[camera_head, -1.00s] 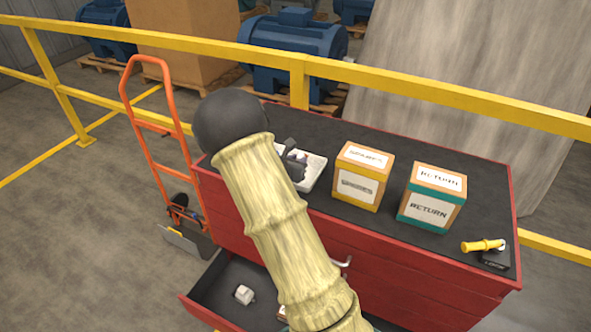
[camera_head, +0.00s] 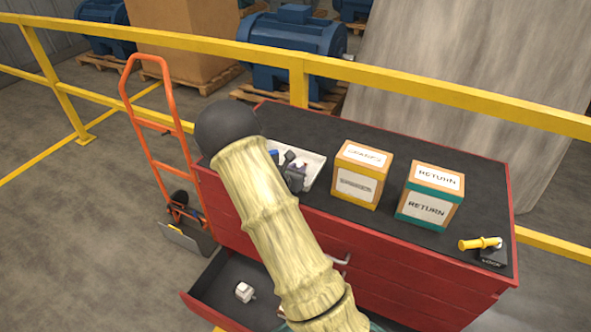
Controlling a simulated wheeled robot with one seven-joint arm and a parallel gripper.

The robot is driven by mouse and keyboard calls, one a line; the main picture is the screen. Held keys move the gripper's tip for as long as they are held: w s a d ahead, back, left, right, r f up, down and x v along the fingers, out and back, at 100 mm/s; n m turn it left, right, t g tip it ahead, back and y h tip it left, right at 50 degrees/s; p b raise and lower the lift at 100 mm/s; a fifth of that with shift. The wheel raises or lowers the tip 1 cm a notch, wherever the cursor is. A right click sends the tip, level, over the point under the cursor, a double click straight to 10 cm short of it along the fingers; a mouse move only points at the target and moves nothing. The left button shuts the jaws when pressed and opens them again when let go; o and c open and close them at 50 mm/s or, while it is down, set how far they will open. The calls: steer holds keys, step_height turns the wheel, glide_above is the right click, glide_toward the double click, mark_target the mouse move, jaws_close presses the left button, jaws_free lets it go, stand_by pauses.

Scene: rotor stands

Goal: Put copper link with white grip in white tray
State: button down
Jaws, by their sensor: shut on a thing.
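The white tray (camera_head: 317,166) lies on the dark top of the red cabinet, behind and to the right of my forearm. My gripper (camera_head: 294,174) is a small dark shape at the tray, partly hidden by my arm. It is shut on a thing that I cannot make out. A small white patch shows beside it, too small to identify. A bit of blue shows at the tray's left side. I cannot pick out any copper part. A small white piece (camera_head: 244,292) with a greyish end lies in the open drawer.
An orange-banded box (camera_head: 360,175) and a teal-banded RETURN box (camera_head: 430,196) stand right of the tray. A yellow-handled piece on a black base (camera_head: 484,248) is at the right end. The open drawer (camera_head: 215,290) juts out below. An orange hand truck (camera_head: 160,140) stands left.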

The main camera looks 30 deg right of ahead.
steer(key=c, duration=1.3)
jaws_free()
steer(key=shift+f, duration=0.1)
steer(key=shift+o, duration=0.2)
steer(key=shift+s+a, duration=0.15)
steer(key=shift+a, duration=0.1)
steer(key=b+v, duration=0.2)
steer(key=v, duration=0.9)
steer(key=shift+s+r+b, duration=0.15)
steer(key=shift+r+b, duration=0.2)
steer(key=shift+r, duration=0.05)
